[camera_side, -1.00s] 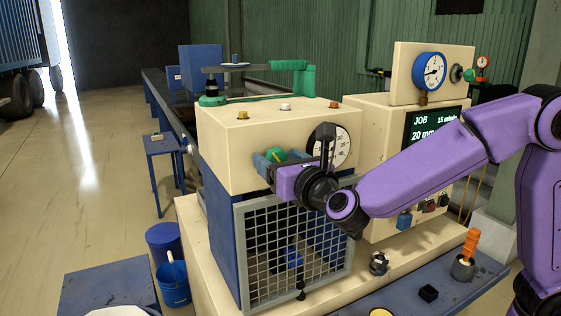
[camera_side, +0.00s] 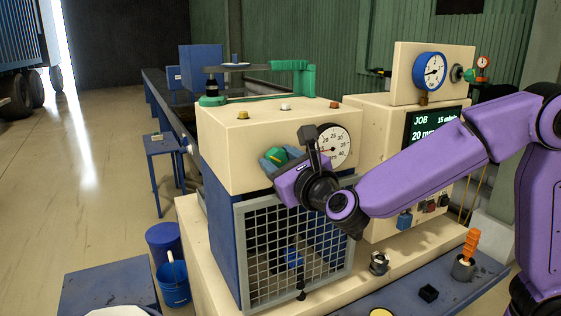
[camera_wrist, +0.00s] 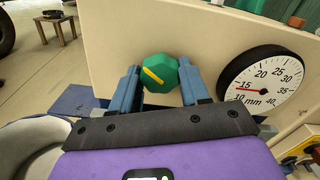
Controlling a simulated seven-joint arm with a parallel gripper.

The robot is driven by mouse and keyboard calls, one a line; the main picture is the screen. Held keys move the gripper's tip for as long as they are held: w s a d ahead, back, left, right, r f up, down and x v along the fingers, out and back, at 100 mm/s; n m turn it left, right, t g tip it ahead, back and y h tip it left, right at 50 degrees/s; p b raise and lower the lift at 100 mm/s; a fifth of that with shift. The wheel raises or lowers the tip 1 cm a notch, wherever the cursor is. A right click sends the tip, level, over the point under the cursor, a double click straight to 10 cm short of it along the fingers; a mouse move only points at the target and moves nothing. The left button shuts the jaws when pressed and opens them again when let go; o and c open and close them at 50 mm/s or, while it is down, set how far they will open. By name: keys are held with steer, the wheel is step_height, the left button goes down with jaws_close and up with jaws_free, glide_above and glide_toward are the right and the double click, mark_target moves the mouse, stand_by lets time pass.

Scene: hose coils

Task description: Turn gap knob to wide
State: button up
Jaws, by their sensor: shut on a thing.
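The gap knob is a green faceted knob (camera_side: 276,154) on the front of the cream machine head. In the wrist view the knob (camera_wrist: 160,74) has a yellow pointer line slanting from upper left to lower right. My gripper (camera_side: 282,161) is shut on it, one blue finger on each side, and is rolled over at a tilt. The fingers (camera_wrist: 160,85) also show in the wrist view. The round white gap dial (camera_wrist: 262,84) is right of the knob, its red needle near 15 mm. In the side view my wrist partly hides the dial (camera_side: 336,146).
A wire mesh guard (camera_side: 290,255) is below my gripper. A screen (camera_side: 433,125) reads JOB and 20 mm, partly hidden by my arm. A blue pressure gauge (camera_side: 430,71) stands above it. Blue buckets (camera_side: 172,285) are on the floor at left.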

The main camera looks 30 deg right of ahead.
steer(key=n, duration=0.6)
steer(key=shift+a, duration=0.1)
steer(key=n, duration=0.6)
steer(key=shift+n, duration=0.4)
steer(key=n, duration=0.6)
steer(key=shift+f, duration=0.1)
steer(key=n, duration=0.5)
steer(key=shift+n, duration=0.4)
steer(key=n, duration=1.1)
steer(key=shift+n, duration=0.4)
steer(key=n, duration=1.2)
